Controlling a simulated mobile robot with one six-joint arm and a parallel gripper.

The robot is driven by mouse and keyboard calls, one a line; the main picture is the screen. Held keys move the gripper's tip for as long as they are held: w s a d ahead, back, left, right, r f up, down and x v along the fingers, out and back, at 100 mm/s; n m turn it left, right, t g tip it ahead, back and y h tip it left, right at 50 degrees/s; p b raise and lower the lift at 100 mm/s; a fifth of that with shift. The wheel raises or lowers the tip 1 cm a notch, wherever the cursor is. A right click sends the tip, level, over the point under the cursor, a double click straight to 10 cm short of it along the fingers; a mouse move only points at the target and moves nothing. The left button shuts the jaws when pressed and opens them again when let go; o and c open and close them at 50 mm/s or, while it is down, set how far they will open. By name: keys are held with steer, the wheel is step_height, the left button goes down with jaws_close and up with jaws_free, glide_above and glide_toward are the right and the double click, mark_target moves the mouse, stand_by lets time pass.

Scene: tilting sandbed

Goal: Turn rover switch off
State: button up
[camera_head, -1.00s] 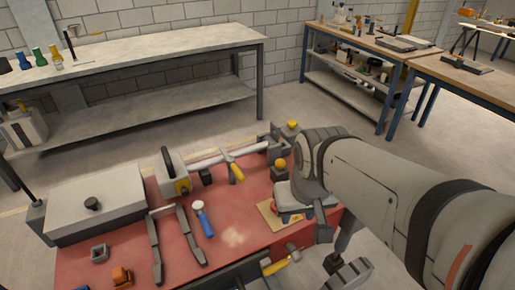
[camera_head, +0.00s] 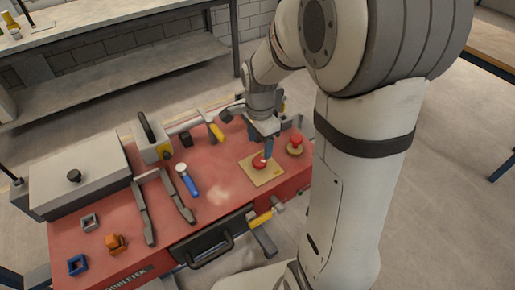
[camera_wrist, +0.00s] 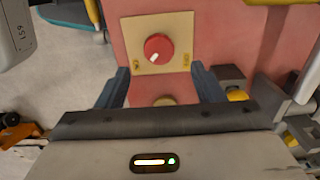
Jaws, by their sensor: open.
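The rover switch is a round red knob (camera_head: 259,161) on a square tan plate (camera_head: 262,176), set on the red rover top. In the wrist view the knob (camera_wrist: 158,47) shows a white mark pointing to its lower left. The plate (camera_wrist: 130,29) has small yellow marks at its lower left and right. My gripper (camera_head: 267,150) is just above the knob, pointing down, with one blue-grey finger partly in front of it. In the wrist view my gripper (camera_wrist: 162,84) is open and empty, its fingers apart below the knob in the picture. Contact cannot be told.
A red mushroom button (camera_head: 296,140) stands close to the right of the plate. A yellow-handled tool (camera_head: 261,218) is at the front edge. A blue-handled tool (camera_head: 188,182), long dark bars (camera_head: 143,212) and a grey box (camera_head: 75,178) lie left.

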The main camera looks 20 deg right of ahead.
mark_target(259, 160)
step_height(259, 160, down, 7)
steer(key=shift+r, duration=0.2)
